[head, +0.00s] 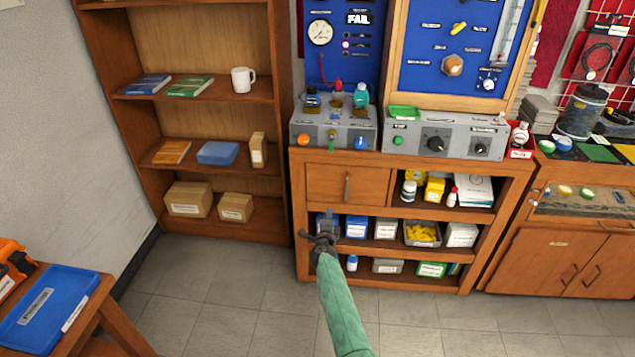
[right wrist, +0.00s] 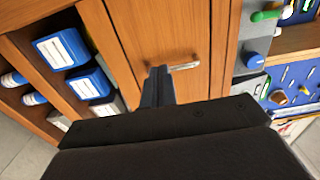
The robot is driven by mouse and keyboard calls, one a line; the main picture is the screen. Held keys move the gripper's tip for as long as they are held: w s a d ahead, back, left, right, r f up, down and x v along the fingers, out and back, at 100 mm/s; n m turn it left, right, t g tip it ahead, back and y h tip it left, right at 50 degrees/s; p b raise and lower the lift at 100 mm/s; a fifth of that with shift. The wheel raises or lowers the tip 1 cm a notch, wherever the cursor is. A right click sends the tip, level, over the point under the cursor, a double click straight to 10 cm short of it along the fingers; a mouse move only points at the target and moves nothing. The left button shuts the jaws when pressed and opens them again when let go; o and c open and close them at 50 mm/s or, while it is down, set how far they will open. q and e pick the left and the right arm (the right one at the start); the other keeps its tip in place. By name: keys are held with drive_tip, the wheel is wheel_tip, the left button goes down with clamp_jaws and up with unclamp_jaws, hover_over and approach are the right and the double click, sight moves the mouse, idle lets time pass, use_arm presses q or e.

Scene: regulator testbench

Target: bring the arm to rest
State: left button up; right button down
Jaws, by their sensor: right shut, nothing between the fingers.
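My right gripper (head: 327,221) is at the end of the green-sleeved arm in the head view, in front of the wooden bench's left side, below the drawer (head: 346,184). Its fingers are together and empty. In the right wrist view the closed fingers (right wrist: 158,76) point toward the drawer front and overlap its metal handle (right wrist: 182,66); I cannot tell from this view whether they touch it. In the head view the handle (head: 347,187) is above the gripper, and the drawer looks shut. My left gripper does not show.
Open shelves with blue boxes (head: 356,227) and a yellow-filled bin (head: 422,234) lie right of my gripper. A tall bookcase (head: 205,54) stands left of the bench. A small table with a blue tray (head: 45,310) is at lower left. Tiled floor (head: 235,300) is clear between.

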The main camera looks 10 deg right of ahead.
drive_tip(key=s+a+f+n+g+y, duration=0.2)
drive_tip(key=s+a+f+n+y, duration=0.15)
drive_tip(key=s+n, duration=0.45)
drive_tip(key=s+a+f+n+g+y, duration=0.3)
drive_tip(key=s+n+y, duration=0.1)
drive_tip(key=s, duration=0.8)
drive_tip(key=s+a+f+n+g+y, duration=0.25)
drive_tip(key=s+n, duration=0.35)
drive_tip(key=s, duration=0.4)
drive_tip(key=s+d+n+g+h, duration=0.1)
drive_tip(key=s+d+g, duration=0.1)
drive_tip(key=s, duration=0.8)
drive_tip(key=s+d+n+g+h, duration=0.1)
drive_tip(key=s+d+n+g, duration=0.1)
drive_tip(key=s, duration=0.9)
drive_tip(key=s+d+n+g+h, duration=0.2)
drive_tip(key=s+g, duration=0.2)
drive_tip(key=s, duration=0.6)
drive_tip(key=shift+s+d+f, duration=0.25)
drive_tip(key=shift+s+f, duration=0.05)
drive_tip(key=shift+s, duration=0.1)
drive_tip(key=shift+g, duration=0.25)
